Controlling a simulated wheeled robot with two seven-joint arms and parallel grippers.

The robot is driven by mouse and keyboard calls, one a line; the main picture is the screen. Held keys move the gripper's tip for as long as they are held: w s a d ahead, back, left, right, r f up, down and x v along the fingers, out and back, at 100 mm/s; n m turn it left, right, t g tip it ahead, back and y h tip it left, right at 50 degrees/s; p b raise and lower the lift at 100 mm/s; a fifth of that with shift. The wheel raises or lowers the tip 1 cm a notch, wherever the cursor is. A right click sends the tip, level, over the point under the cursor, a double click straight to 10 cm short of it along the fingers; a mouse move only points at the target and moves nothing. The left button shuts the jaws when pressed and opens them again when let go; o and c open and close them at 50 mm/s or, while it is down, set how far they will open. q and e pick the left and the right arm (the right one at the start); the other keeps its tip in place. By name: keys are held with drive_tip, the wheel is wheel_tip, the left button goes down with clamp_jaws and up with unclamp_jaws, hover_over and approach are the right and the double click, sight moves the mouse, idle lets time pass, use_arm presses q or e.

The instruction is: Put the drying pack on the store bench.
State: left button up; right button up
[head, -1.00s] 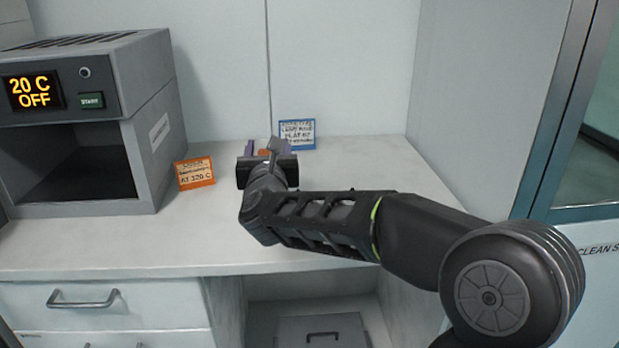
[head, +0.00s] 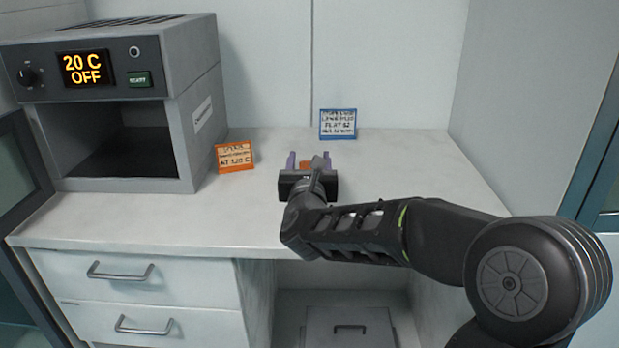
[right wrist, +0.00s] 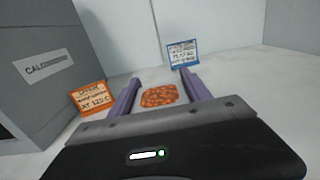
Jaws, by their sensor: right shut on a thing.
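The drying pack (right wrist: 158,95), an orange pack with a beaded or mottled look, sits between the two purple fingers of my right gripper (right wrist: 160,88) in the right wrist view. In the head view only a small orange part of the pack (head: 304,166) shows past the wrist. My right gripper (head: 307,162) is shut on it over the white bench top (head: 410,165). I cannot tell whether the pack touches the top. My left gripper is not in view.
A grey oven (head: 190,120) with an open, dark chamber reads 20 C OFF at left. An orange-edged card (head: 235,157) stands beside it, and a blue-edged card (head: 338,124) stands near the back wall. The bench top right of the gripper is clear.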

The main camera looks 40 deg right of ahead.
drive_tip(key=shift+f, duration=2)
drive_tip(key=shift+b, duration=0.3)
drive_tip(key=shift+f, duration=0.15)
drive_tip(key=o, duration=1.5)
drive_tip(key=shift+r, duration=0.2)
drive_tip(key=b+v, duration=0.1)
drive_tip(key=v, duration=1.1)
drive_tip(key=shift+b, duration=0.3)
